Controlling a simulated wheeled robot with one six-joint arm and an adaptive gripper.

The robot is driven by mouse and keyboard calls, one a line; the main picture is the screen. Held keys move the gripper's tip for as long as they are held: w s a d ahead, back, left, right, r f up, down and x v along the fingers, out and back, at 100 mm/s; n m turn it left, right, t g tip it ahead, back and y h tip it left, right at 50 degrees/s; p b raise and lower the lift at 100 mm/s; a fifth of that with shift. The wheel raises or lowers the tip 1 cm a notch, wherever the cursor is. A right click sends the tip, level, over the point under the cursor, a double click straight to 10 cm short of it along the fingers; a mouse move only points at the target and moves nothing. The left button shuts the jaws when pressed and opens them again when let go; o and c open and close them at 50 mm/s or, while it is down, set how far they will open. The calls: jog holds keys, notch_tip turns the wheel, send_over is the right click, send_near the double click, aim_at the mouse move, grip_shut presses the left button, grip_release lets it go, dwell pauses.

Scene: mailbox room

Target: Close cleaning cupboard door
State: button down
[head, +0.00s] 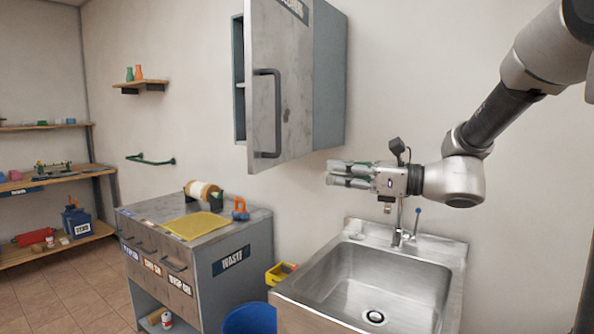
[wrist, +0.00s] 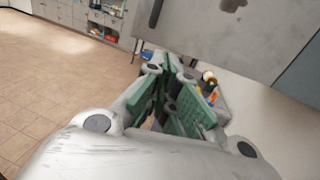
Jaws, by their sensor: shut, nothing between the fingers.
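The cleaning cupboard (head: 330,80) hangs on the wall, grey-blue, at the top middle of the head view. Its pale grey door (head: 283,95) stands partly open, with a dark gap into the interior on the left side. A dark vertical bar handle (head: 264,112) is on the door's face.
A steel sink (head: 400,265) with a tap (head: 398,236) lies below my gripper. Wall shelves (head: 60,178) are far left.

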aim_at(268, 168)
jog(key=x, duration=1.4)
jog(key=shift+s, duration=0.1)
jog(key=shift+a, duration=0.1)
